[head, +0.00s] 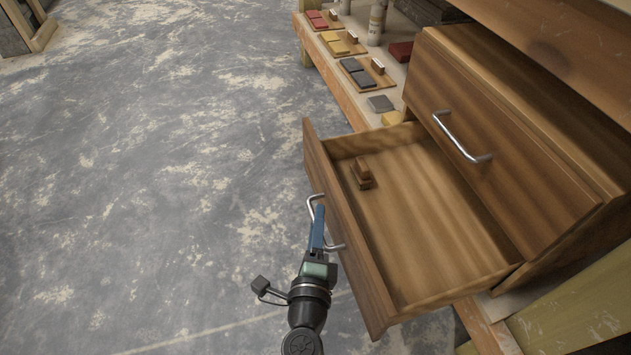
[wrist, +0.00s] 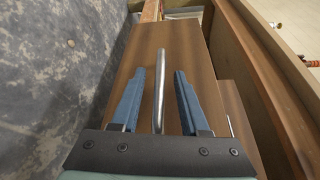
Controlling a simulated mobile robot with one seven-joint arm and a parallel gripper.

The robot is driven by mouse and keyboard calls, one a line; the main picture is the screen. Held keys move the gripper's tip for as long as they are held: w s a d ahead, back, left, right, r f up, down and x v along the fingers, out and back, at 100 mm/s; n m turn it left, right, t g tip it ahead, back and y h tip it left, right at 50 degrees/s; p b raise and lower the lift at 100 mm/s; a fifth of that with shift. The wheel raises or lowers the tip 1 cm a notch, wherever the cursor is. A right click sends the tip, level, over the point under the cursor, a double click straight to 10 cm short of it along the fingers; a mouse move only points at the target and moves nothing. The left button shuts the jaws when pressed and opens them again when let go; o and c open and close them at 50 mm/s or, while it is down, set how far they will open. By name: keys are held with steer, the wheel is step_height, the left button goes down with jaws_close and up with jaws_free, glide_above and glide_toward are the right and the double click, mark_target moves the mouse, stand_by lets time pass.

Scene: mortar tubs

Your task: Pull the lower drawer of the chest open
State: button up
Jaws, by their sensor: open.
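The wooden chest (head: 545,130) stands at the right in the head view. Its lower drawer (head: 425,215) is pulled well out, with small brown blocks (head: 362,172) inside near its far front corner. The drawer front (head: 345,235) bears a metal bar handle (head: 311,207). My gripper (head: 318,215) is at this handle. In the wrist view the blue fingers (wrist: 158,90) are apart, one on each side of the handle (wrist: 160,85), with gaps visible on both sides. The upper drawer is shut, with its own metal handle (head: 462,140).
The chest stands on a wooden bench (head: 352,105) that carries red, yellow and grey sample tiles (head: 358,74) on boards, and bottles (head: 377,22). A plank (head: 570,25) lies above the chest.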

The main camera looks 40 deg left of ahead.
steer(key=b+v, duration=0.2)
steer(key=v, duration=1.1)
steer(key=shift+w, duration=0.1)
